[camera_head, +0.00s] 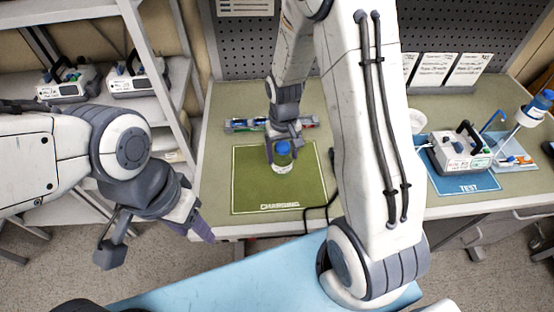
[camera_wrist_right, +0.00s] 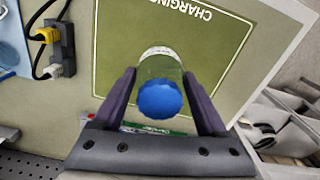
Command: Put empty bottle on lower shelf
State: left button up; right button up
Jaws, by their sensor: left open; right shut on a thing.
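A clear bottle with a blue cap and a white label (camera_head: 282,160) is over the green charging mat (camera_head: 305,190) on the workbench. My right gripper (camera_head: 283,143) is shut on this bottle from above; in the right wrist view the bottle (camera_wrist_right: 160,85) sits between the two fingers (camera_wrist_right: 160,95). I cannot tell whether its base touches the mat. My left gripper (camera_head: 160,235) is open and empty, in front of the shelf rack at the left. The lower shelf (camera_head: 165,120) of the rack shows partly, with my left arm hiding some of it.
Two pumps (camera_head: 68,82) (camera_head: 136,78) stand on a rack shelf. At the right, a pump (camera_head: 462,148) sits on the blue test mat (camera_head: 475,184), near another blue-capped bottle (camera_head: 538,104) on a stand. A power strip (camera_wrist_right: 62,50) with cables lies beside the green mat. A blue surface (camera_head: 230,280) is in front.

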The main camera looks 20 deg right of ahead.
aim_at(278, 164)
jog(key=shift+w+a+f, duration=0.3)
jog(key=shift+a+f, duration=0.15)
jog(key=shift+a, duration=0.15)
notch_tip(278, 164, down, 4)
jog(key=shift+r+p, duration=0.15)
jog(key=shift+p, duration=0.6)
jog(key=shift+f, duration=0.2)
jog(key=shift+f, duration=0.15)
jog(key=o, duration=1.2)
jog(key=shift+o, duration=0.2)
